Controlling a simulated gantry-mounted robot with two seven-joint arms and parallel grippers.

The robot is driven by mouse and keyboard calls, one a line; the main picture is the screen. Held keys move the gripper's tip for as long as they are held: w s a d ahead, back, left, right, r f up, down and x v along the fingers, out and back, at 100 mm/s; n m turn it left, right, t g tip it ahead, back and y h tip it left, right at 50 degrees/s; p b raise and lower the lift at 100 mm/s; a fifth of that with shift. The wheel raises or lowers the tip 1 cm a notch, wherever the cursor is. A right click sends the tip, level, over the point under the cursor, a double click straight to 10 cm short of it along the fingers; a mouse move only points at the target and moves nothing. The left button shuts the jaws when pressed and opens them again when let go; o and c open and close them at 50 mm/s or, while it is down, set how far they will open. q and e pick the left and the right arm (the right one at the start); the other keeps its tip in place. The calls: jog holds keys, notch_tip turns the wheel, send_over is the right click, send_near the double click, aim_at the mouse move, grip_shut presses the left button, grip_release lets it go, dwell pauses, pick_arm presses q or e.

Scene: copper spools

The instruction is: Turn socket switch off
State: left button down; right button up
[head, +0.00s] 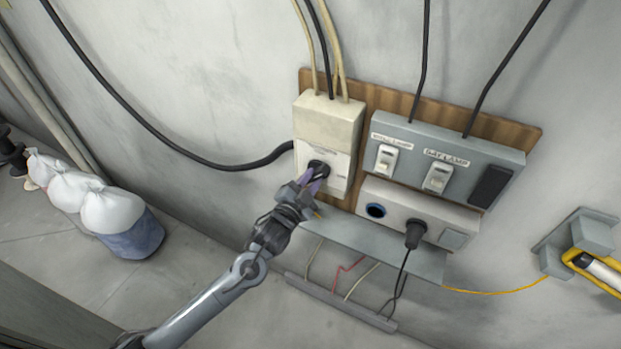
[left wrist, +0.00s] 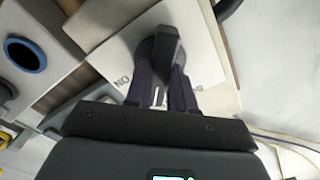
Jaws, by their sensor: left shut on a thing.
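The socket switch is a cream box (head: 327,122) on a wooden board, with a round black rotary knob (head: 319,167) low on its front. In the left wrist view the knob (left wrist: 165,46) has a raised bar handle. My left gripper (head: 311,182) is at the knob, its fingers shut on the handle; the fingers (left wrist: 166,88) also show in the left wrist view. An upside-down ON label (left wrist: 122,80) is beside the knob. Another label on the other side is partly hidden by a finger. My right gripper is not in view.
Right of the switch are a grey box (head: 412,134) with two lamp switches and a white socket box (head: 398,207) with a black plug (head: 415,234). A metal shelf (head: 375,246) juts out below. White sacks (head: 112,212) stand on the floor at left.

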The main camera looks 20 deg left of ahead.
pick_arm(q)
jog(key=n+p, duration=0.1)
jog(key=n, duration=0.3)
jog(key=shift+n, duration=0.3)
jog(key=shift+n+p, duration=0.65)
jog(key=shift+n, duration=1.25)
jog(key=c, duration=1)
grip_release()
jog(key=shift+o, duration=0.2)
jog(key=shift+s, duration=0.15)
jog(key=s+a+b, duration=0.1)
jog(key=s+b, duration=0.1)
jog(key=s, duration=0.8)
jog(key=shift+s, duration=0.25)
